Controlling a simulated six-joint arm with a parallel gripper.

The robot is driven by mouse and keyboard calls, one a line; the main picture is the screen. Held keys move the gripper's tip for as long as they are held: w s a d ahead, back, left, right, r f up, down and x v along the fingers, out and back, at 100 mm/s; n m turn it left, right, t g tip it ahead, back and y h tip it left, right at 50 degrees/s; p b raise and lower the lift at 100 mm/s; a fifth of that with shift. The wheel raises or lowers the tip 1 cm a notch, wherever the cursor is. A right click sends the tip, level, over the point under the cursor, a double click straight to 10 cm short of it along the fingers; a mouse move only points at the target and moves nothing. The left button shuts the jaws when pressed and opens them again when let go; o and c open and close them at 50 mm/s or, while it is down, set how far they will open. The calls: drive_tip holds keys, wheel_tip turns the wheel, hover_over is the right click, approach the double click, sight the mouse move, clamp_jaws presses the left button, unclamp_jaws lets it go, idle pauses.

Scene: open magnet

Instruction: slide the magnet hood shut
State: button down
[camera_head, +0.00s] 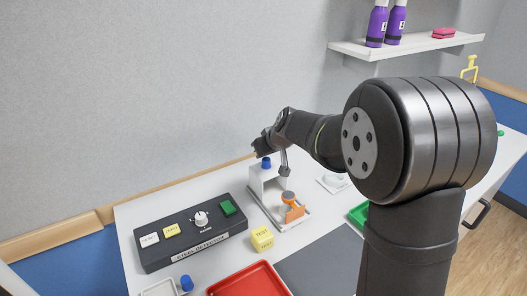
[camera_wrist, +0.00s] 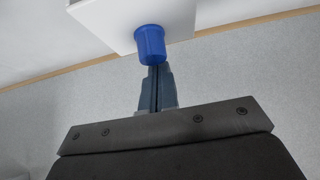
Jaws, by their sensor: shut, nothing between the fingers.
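The magnet hood (camera_head: 265,182) is a white box with a blue knob (camera_head: 266,163) on it. It stands at the back left of a white base (camera_head: 298,219). An orange and grey piece (camera_head: 292,208) sits uncovered at the base's front right. My gripper (camera_head: 261,150) is at the knob, at the hood's far side in the head view. The wrist view shows the hood (camera_wrist: 180,18), the blue knob (camera_wrist: 150,46) and my gripper (camera_wrist: 155,70) shut and empty, its fingertips at the knob's edge. I cannot tell whether they touch it.
A black steel detector panel (camera_head: 190,234) lies left of the base. A yellow test cube (camera_head: 262,239), a red tray (camera_head: 247,281) and a grey mat (camera_head: 318,268) are in front. A green tray (camera_head: 357,214) lies to the right. The wall is close behind.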

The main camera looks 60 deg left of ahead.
drive_tip(key=shift+d, duration=0.1)
drive_tip(key=d, duration=1.1)
drive_tip(key=shift+d, duration=0.3)
drive_tip(key=shift+f, duration=0.15)
drive_tip(key=a+r, duration=0.1)
drive_tip(key=a, duration=0.3)
drive_tip(key=v, duration=0.9)
drive_tip(key=shift+d+r, duration=0.2)
drive_tip(key=shift+r, duration=0.05)
drive_tip(key=shift+a+f, duration=0.1)
